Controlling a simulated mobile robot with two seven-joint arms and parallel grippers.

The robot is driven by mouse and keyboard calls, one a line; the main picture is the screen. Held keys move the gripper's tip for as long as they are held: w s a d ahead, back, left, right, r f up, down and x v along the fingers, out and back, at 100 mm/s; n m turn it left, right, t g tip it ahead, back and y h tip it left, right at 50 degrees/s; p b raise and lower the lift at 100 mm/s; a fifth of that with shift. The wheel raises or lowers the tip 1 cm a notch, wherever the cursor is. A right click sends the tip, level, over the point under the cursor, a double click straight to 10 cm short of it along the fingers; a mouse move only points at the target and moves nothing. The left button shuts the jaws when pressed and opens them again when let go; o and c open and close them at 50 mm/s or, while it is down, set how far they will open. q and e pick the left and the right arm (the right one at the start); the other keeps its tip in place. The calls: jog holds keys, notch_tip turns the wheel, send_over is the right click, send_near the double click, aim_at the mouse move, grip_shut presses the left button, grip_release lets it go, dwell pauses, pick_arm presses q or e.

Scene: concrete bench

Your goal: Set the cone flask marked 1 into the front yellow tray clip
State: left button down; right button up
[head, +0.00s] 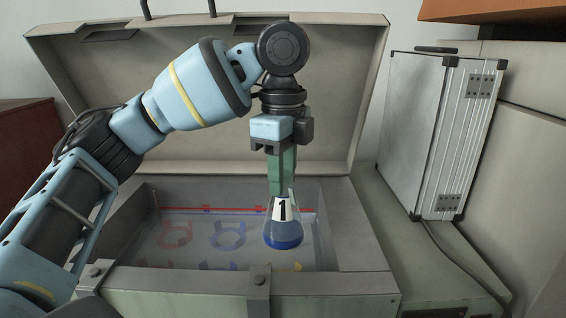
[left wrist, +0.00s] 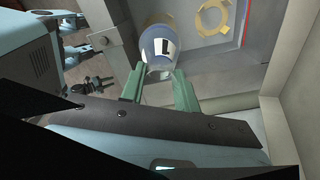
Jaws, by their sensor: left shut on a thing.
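The cone flask marked 1 (head: 283,226) has a white label and a blue lower part. It hangs upright from my left gripper (head: 282,190), whose green fingers are shut on its neck. The flask also shows in the left wrist view (left wrist: 160,52) between the fingertips (left wrist: 160,85). It is over the right part of the open case's inside; its height above the tray is hard to tell. A yellow clip (left wrist: 212,17) shows in the left wrist view. My right gripper is not in view.
The open case (head: 330,282) has raised walls and a front latch (head: 259,288). Its lid (head: 335,90) stands up behind my arm. Red (head: 175,234) and blue (head: 228,235) clips lie farther back in the tray. A silver case (head: 435,135) stands at the right.

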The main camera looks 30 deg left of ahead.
aim_at(282, 234)
pick_arm(q)
jog(key=shift+f, duration=6.3)
jog(key=c, duration=0.9)
grip_release()
jog(key=shift+c, duration=0.2)
jog(key=shift+o, duration=0.4)
jog(key=o, duration=0.5)
jog(key=shift+c, duration=0.2)
jog(key=shift+r, duration=0.1)
